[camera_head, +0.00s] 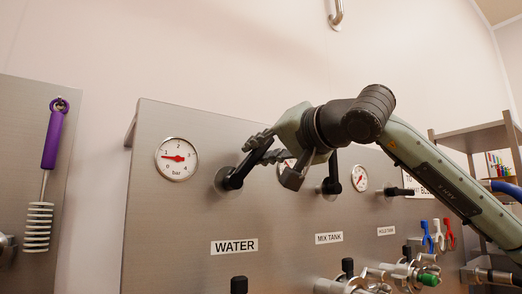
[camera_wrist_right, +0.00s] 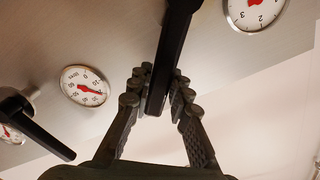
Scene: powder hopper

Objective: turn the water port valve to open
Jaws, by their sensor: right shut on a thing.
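The water port valve (camera_head: 232,180) is a black lever on a steel panel, above the WATER label (camera_head: 234,246). Its handle points up and to the right in the head view. My right gripper (camera_head: 259,149) is at the handle's outer end. In the right wrist view, the black handle (camera_wrist_right: 172,50) runs between the two fingers of my right gripper (camera_wrist_right: 158,92), which are shut on it. My left gripper is not in view.
A water gauge (camera_head: 177,159) sits left of the valve. The mix tank valve (camera_head: 332,178) is just right of my gripper, with its gauge (camera_wrist_right: 85,86) beside the fingers. A purple-handled brush (camera_head: 52,140) hangs at left. Pipe fittings (camera_head: 411,271) project below.

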